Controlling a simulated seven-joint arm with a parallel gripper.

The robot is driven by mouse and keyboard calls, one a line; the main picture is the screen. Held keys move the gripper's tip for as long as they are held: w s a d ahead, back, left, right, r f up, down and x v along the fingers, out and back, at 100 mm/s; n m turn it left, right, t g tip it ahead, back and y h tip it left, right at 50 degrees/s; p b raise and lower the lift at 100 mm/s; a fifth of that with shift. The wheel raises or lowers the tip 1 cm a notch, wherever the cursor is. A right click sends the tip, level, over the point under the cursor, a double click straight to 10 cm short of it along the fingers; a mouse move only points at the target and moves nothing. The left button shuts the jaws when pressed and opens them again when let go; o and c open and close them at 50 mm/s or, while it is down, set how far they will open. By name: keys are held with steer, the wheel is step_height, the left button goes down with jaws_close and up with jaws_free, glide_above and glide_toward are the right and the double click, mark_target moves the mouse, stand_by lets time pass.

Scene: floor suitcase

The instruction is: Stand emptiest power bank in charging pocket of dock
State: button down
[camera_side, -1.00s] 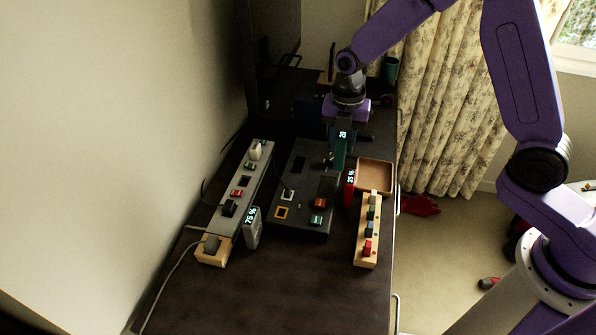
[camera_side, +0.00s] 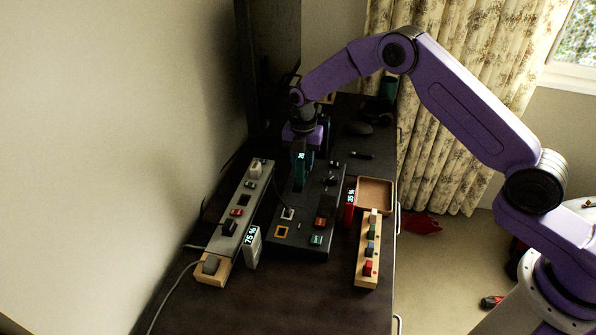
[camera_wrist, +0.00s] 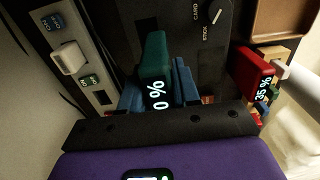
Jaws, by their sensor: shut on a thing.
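My gripper (camera_side: 301,158) is shut on the teal power bank (camera_side: 300,174), whose display shows 20. It holds the bank upright at the far left part of the black dock (camera_side: 290,243), where a dark pocket showed earlier. I cannot tell whether its lower end is in the pocket or just above it. In the wrist view the teal bank (camera_wrist: 154,55) sits between the blue fingers (camera_wrist: 158,90). The red power bank (camera_side: 349,208) reads 35 % and stands right of the dock. The grey power bank (camera_side: 253,247) reads 75 % and stands left of it.
A grey power strip (camera_side: 238,215) with plugs and switches runs along the left. A wooden block with coloured pegs (camera_side: 361,272) and a brown tray (camera_side: 376,196) are at the right. The dock has a knob (camera_wrist: 215,14) near my gripper. The front tabletop is clear.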

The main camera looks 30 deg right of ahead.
steer(key=shift+w+a+f, duration=0.1)
steer(key=shift+w+f, duration=0.15)
steer(key=shift+f, duration=0.55)
steer(key=shift+w+a+f, duration=0.1)
steer(key=shift+w+f, duration=0.2)
steer(key=shift+f, duration=0.55)
steer(key=shift+w+f, duration=0.25)
steer(key=shift+f, duration=0.55)
steer(key=shift+f, duration=0.15)
steer(key=c, duration=0.8)
jaws_free()
